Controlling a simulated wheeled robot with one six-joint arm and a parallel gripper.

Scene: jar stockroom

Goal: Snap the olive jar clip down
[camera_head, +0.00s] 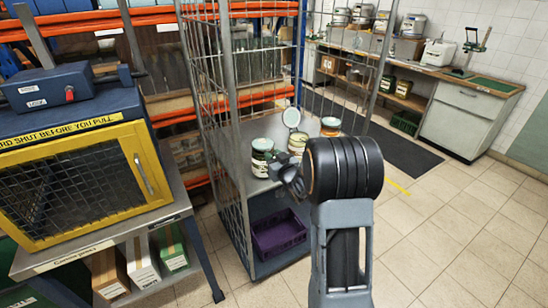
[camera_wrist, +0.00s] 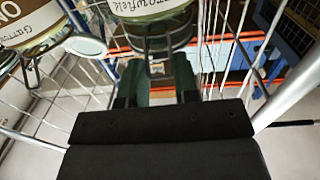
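Three jars stand on the cage trolley's shelf in the head view. The middle jar (camera_head: 297,144) looks greenish, with its pale round lid (camera_head: 291,117) raised behind it; I take it for the olive jar, but its name is not readable. In the wrist view a Garrowfield-labelled jar (camera_wrist: 150,10) with a wire clip (camera_wrist: 165,45) is ahead of my gripper (camera_wrist: 156,98).
The trolley's wire sides (camera_head: 228,150) stand close around the shelf. A purple crate (camera_head: 278,234) sits on the lower deck. A yellow-framed mesh cabinet (camera_head: 75,190) stands on a bench at left. The tiled floor (camera_head: 450,240) at right is clear.

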